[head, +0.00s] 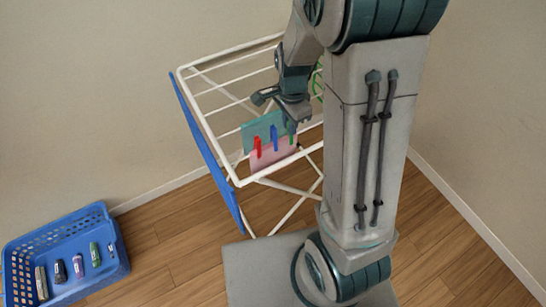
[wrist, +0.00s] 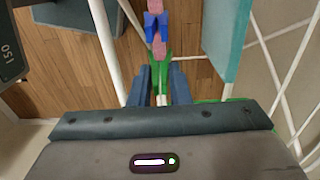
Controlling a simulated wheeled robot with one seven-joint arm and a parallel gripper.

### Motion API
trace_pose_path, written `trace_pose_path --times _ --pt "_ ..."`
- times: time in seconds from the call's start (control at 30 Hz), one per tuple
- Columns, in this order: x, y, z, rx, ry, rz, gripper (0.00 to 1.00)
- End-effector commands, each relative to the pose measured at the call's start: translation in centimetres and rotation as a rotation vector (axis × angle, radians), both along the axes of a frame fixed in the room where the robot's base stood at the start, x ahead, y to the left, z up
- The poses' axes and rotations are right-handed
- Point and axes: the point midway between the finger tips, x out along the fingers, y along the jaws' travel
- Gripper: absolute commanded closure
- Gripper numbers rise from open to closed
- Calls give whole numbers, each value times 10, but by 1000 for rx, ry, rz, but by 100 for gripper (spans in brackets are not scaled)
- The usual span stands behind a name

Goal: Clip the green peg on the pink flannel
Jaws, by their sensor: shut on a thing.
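The pink flannel (head: 270,156) hangs on the white drying rack (head: 205,122), in front of a teal cloth (head: 262,126). A red peg (head: 257,147) and a blue peg (head: 274,138) sit at its upper part. The green peg (head: 291,131) is to the right of the blue one, under my gripper (head: 291,118). In the wrist view my gripper (wrist: 159,88) is shut on the green peg (wrist: 161,68). The peg's far end meets the flannel's thin pink edge (wrist: 160,46), with the blue peg (wrist: 155,27) beyond. I cannot tell whether the green peg grips the cloth.
The teal cloth also hangs close on the right in the wrist view (wrist: 226,42). A white rail (wrist: 104,45) runs close on the left. A blue basket (head: 45,235) with several small items stands on the floor at left. A blue panel (head: 208,155) hangs on the rack's left side.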

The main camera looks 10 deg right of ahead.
Motion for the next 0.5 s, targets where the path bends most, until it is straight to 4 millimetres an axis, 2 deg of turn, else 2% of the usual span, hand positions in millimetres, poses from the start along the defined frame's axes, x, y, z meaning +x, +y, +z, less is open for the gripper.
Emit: trace_pose_path --times 0.37,0.4,0.47,0.5 --pt "0 0 0 0 0 0 98" --pt "0 0 0 0 0 0 75" --pt "0 0 0 0 0 0 58" --pt "0 0 0 0 0 0 58"
